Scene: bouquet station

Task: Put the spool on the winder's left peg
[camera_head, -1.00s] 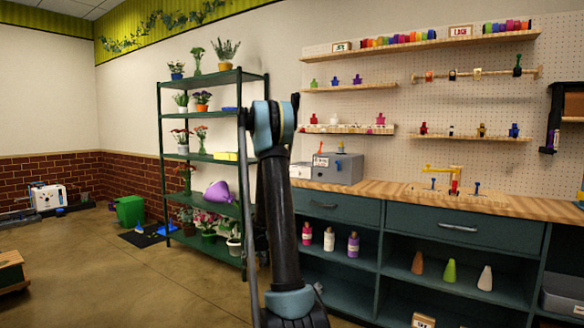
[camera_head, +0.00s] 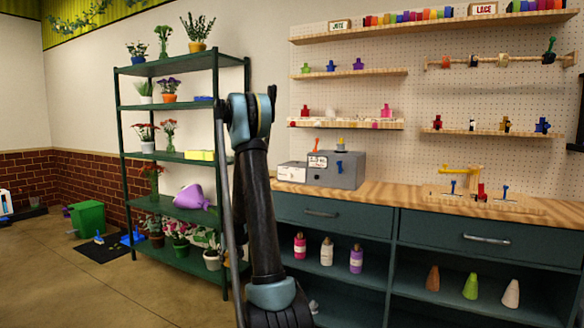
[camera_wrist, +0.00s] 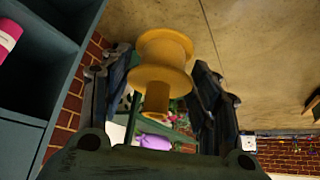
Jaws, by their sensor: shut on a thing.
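In the wrist view a yellow spool (camera_wrist: 163,62) with two wide flanges is between the fingers of my gripper (camera_wrist: 160,85). My gripper is shut on it, and the spool is clear of any surface. In the head view my arm hides the gripper and spool. The winder (camera_head: 476,182) stands on the wooden counter at the right, with a yellow crank arm and a red part. Its left peg (camera_head: 453,187) is a small upright blue pin with nothing on it. The right blue peg (camera_head: 505,191) also looks bare. My gripper is away from the winder.
The wooden counter (camera_head: 400,192) has a grey box (camera_head: 336,170) left of the winder. A green plant rack (camera_head: 183,106) stands to the left of my arm. Bottles and cones fill the open shelves below the counter.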

